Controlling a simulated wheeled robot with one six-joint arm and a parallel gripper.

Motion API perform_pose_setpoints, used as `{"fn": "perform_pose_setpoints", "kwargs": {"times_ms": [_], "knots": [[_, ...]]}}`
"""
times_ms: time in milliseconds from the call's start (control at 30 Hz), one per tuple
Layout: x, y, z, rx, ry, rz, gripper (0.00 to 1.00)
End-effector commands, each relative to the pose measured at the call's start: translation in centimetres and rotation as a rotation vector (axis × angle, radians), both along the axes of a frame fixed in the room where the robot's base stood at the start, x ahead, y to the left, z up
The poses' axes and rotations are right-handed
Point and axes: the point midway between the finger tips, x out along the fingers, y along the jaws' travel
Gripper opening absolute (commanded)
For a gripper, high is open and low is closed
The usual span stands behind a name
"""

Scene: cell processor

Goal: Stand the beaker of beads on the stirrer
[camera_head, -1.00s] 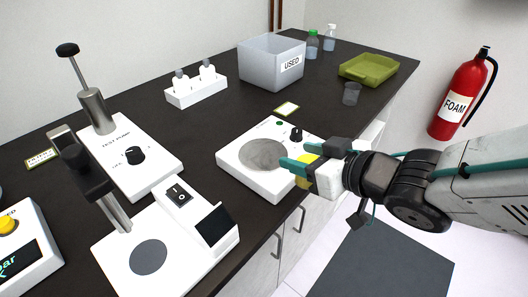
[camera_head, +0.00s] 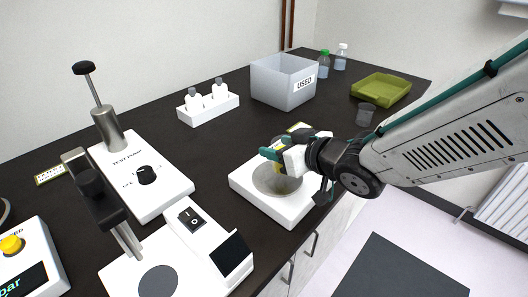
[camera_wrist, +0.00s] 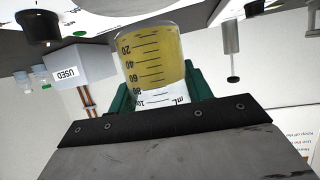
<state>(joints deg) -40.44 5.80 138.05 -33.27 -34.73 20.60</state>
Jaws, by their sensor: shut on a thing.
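The beaker of yellow beads (camera_wrist: 155,58) is held between the green fingers of my gripper (camera_wrist: 160,92) in the wrist view, which is upside down. In the head view, my gripper (camera_head: 272,155) is above the round grey plate of the white stirrer (camera_head: 297,205). Only a bit of the yellow beads shows there, behind the fingers. The beaker looks roughly upright. The stirrer's white body and black knob show at the top edge of the wrist view. I cannot tell whether the beaker's base touches the plate.
The test pump (camera_head: 140,170) and a white device with a rocker switch (camera_head: 190,250) stand to the left. A white rack of bottles (camera_head: 208,108), the grey USED bin (camera_head: 283,82), a green tray (camera_head: 381,90) and an empty clear beaker (camera_head: 365,114) stand farther back.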

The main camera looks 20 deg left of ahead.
Motion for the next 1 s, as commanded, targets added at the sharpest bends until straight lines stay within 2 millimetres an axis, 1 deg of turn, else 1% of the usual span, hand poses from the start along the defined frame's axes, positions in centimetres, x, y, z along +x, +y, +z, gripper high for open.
{"fn": "perform_pose_setpoints", "kwargs": {"times_ms": [233, 400, 467, 700, 833, 867, 900, 933, 1000], "knots": [[0.4, 1.6, -0.2, 0.000, 0.000, 0.002, 0.09], [0.6, 1.3, -3.2, -0.003, 0.003, -0.002, 0.09], [0.5, 1.5, -3.6, -0.002, 0.001, 0.000, 0.09], [0.4, 1.5, -3.7, 0.001, -0.001, 0.001, 0.09], [0.5, 1.4, -4.0, 0.000, 0.000, 0.000, 0.09], [0.5, 1.4, -4.0, 0.000, 0.000, 0.000, 0.55], [0.5, 1.4, -4.0, 0.000, 0.000, -0.001, 0.66], [0.5, 1.4, -4.0, 0.000, 0.000, -0.001, 0.72], [0.5, 1.3, -4.0, 0.000, 0.000, -0.001, 0.72]]}}
